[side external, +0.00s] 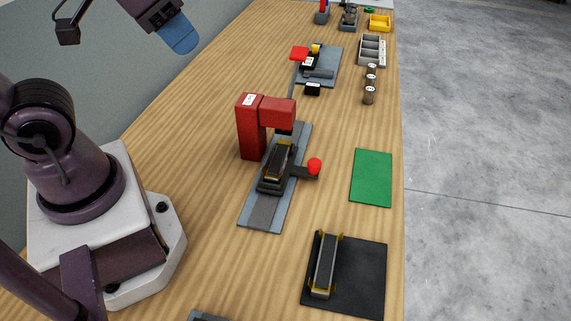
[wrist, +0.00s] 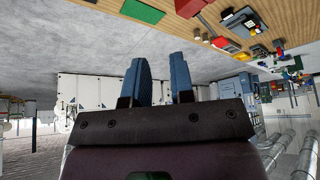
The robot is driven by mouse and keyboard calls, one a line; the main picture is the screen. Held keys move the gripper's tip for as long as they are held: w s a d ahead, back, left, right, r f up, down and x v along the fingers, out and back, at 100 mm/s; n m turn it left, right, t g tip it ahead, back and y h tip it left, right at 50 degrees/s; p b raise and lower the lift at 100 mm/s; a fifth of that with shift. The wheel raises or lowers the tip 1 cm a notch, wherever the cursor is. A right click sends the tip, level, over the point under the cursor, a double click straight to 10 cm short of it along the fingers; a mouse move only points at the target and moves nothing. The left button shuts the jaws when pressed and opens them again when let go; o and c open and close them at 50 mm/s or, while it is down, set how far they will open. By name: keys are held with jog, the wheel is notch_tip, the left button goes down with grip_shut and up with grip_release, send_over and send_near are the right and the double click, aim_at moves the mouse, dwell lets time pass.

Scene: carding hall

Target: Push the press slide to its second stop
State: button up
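The press slide (side external: 275,178) is a dark carriage with a strip-like part on top. It sits on a grey base plate (side external: 262,211), partly under the head of the red press frame (side external: 251,133). A red ball knob (side external: 315,166) sticks out from its right side on a dark arm. The stops cannot be made out. My gripper (side external: 179,37) is high above the table at the upper left, well away from the slide. In the wrist view its two blue fingers (wrist: 160,78) stand apart with nothing between them.
A green mat (side external: 371,178) lies right of the press. A black mat (side external: 372,273) with a dark, yellow-ended part (side external: 324,265) lies in front. Behind are another fixture (side external: 319,66), several small brown cylinders (side external: 370,84), a grey compartment tray (side external: 361,51) and a yellow bin (side external: 379,24).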

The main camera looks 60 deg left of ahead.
jog(key=o, duration=0.5)
jog(key=shift+w+d+f+g, duration=0.1)
jog(key=shift+w+f+g, duration=0.25)
jog(key=shift+f, duration=0.2)
jog(key=shift+w+d+f+g, duration=0.1)
jog(key=shift+w+f+g, duration=0.15)
jog(key=shift+f+g, duration=0.25)
jog(key=shift+o, duration=0.2)
jog(key=n+g, duration=0.4)
jog(key=n, duration=0.2)
send_near(315, 161)
notch_tip(315, 161, down, 10)
jog(key=shift+f, duration=0.25)
jog(key=shift+c, duration=0.2)
grip_shut()
jog(key=w+a, duration=0.7)
jog(key=shift+w+a, duration=0.2)
jog(key=shift+w, duration=0.05)
